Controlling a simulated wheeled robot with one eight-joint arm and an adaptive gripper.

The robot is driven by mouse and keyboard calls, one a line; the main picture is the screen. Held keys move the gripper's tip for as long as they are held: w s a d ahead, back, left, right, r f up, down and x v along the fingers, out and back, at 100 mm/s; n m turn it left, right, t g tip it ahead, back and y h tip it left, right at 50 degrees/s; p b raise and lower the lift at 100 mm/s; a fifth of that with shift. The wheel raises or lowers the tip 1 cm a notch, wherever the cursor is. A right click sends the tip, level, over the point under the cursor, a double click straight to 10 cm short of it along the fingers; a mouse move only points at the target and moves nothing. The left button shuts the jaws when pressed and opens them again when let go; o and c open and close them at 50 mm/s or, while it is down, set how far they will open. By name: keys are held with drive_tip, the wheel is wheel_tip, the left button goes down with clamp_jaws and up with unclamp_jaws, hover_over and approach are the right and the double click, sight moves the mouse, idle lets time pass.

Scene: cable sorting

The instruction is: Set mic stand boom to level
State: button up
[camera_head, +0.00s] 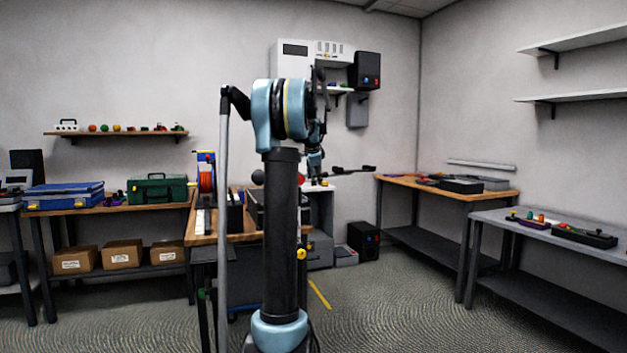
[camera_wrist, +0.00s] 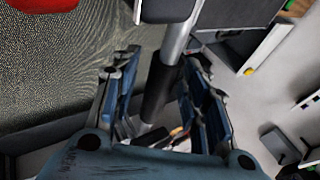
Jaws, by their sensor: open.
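In the head view, a thin dark bar (camera_head: 350,169) that looks like the mic stand boom runs nearly level to the right of my arm. A dark ball (camera_head: 257,177) shows left of my arm; whether it belongs to the boom is hidden. My arm covers most of the stand. My gripper (camera_head: 316,164) points down beside the bar's near end. In the wrist view my gripper (camera_wrist: 163,68) is open, its fingers apart. A grey tube (camera_wrist: 177,38) with a black sleeve (camera_wrist: 160,88) lies in the gap between them. I cannot tell whether they touch it.
A wooden workbench (camera_head: 234,239) with a cable reel (camera_head: 207,181) stands behind my arm. Benches with cases and boxes line the left, and two more stand at right. A speaker (camera_head: 364,240) sits on the floor. Open floor (camera_head: 400,310) lies at front right.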

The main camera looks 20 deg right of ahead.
drive_tip(key=v, duration=1.1)
drive_tip(key=shift+s+a+r, duration=0.15)
drive_tip(key=shift+s+r, duration=0.05)
drive_tip(key=shift+r, duration=0.15)
drive_tip(key=s+a+f+n+g+y, duration=0.1)
drive_tip(key=s+a+f+n, duration=0.4)
drive_tip(key=s+a+f, duration=0.55)
drive_tip(key=s+a+f+n+y, duration=0.2)
drive_tip(key=s+a+f+n, duration=0.5)
drive_tip(key=a, duration=0.6)
drive_tip(key=s+a+f+n+g, duration=0.1)
drive_tip(key=s+a+f, duration=0.3)
drive_tip(key=s+f, duration=0.4)
drive_tip(key=s+a+f+n+g, duration=0.1)
drive_tip(key=s+a+f+n, duration=0.3)
drive_tip(key=s+f, duration=0.4)
drive_tip(key=s+a+f+n+g+y, duration=0.1)
drive_tip(key=s+a+f+n, duration=0.2)
drive_tip(key=s+f, duration=0.5)
drive_tip(key=shift+s+a+f, duration=0.2)
drive_tip(key=shift+s+a, duration=0.2)
drive_tip(key=shift+s, duration=0.1)
